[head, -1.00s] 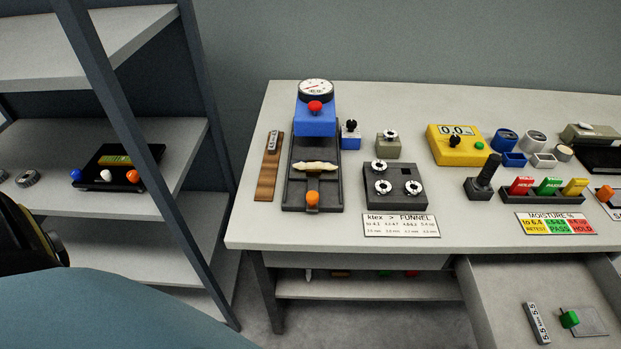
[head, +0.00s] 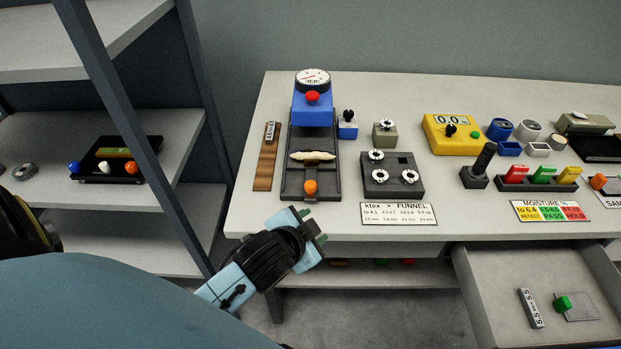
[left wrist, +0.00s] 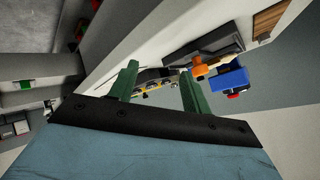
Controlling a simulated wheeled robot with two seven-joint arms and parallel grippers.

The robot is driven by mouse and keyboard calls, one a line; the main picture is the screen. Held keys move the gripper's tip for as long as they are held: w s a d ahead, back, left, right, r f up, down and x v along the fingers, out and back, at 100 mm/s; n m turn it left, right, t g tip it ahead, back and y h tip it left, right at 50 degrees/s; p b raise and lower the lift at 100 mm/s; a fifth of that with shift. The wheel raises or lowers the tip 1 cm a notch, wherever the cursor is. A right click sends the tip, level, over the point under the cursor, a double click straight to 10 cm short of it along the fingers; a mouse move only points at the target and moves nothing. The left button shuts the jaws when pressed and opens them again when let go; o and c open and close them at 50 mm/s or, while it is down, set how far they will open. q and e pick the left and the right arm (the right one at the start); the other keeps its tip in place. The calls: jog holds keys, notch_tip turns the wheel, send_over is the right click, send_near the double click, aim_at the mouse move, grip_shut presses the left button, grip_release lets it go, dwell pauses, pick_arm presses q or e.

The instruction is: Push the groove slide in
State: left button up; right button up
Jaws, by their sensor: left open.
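The dark groove device (head: 290,178) stands at the table's left part, with a blue block (head: 313,110) and round dial (head: 313,79) at its back. A pale fibre strand (head: 311,156) lies across it. The orange knob (head: 310,187), apparently on the groove slide, sits at the device's near end. My left gripper (head: 313,225) is open and empty, in front of the table edge just below the knob, apart from it. The left wrist view shows its two green fingers (left wrist: 158,88) spread, with the orange knob (left wrist: 200,67) beyond the right-hand finger. My right gripper is out of view.
A wooden strip (head: 265,165) lies left of the device. A grey block with round dials (head: 390,188) and a label card (head: 398,214) are at its right. An open drawer (head: 480,290) juts out at the lower right. A shelf rack (head: 190,130) stands at the left.

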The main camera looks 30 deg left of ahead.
pick_arm(q)
jog(key=w+d+r+m+t+h, duration=0.45)
jog(key=r+m, duration=0.25)
jog(key=r, duration=0.3)
jog(key=w+d+r+m+t+h, duration=0.3)
jog(key=w+d+r+m+t, duration=0.25)
jog(key=r, duration=0.45)
jog(key=d+r+m+g+h, duration=0.45)
jog(key=m+h, duration=0.55)
jog(key=m, duration=0.5)
jog(key=m+g+y, duration=1.6)
jog(key=m+y, duration=0.1)
jog(key=m, duration=0.6)
send_over(310, 184)
notch_tip(310, 184, down, 10)
jog(key=shift+h, duration=0.25)
notch_tip(310, 184, down, 13)
jog(key=shift+r, duration=0.1)
